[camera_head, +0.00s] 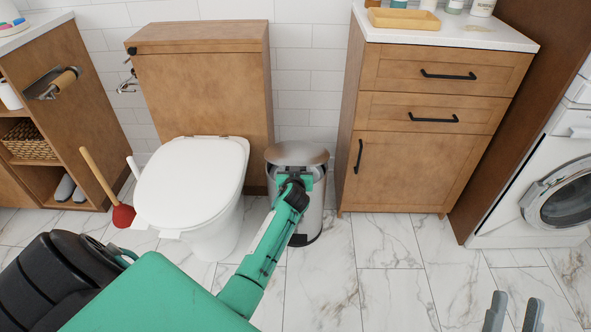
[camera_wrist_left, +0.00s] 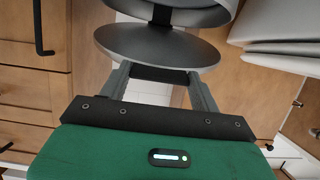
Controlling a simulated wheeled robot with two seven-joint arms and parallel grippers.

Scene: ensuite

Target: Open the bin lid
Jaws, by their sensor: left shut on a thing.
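The bin (camera_head: 313,205) is a silver cylinder with a dark base, standing between the toilet and the wooden cabinet. Its round metal lid (camera_head: 297,153) is on top; in the left wrist view the lid (camera_wrist_left: 157,45) is a grey disc with a dark band between it and the bin body. My left gripper (camera_head: 299,172) is at the front of the bin, shut on the lid at its near edge; the exact contact is partly hidden by the gripper. My right gripper (camera_head: 514,312) is open and empty at the lower right.
The toilet (camera_head: 190,185) with its lid down stands close left of the bin. A red plunger (camera_head: 122,215) is left of it. The wooden cabinet (camera_head: 415,170) is close right, and a washing machine (camera_head: 550,190) is farther right. The marble floor in front is clear.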

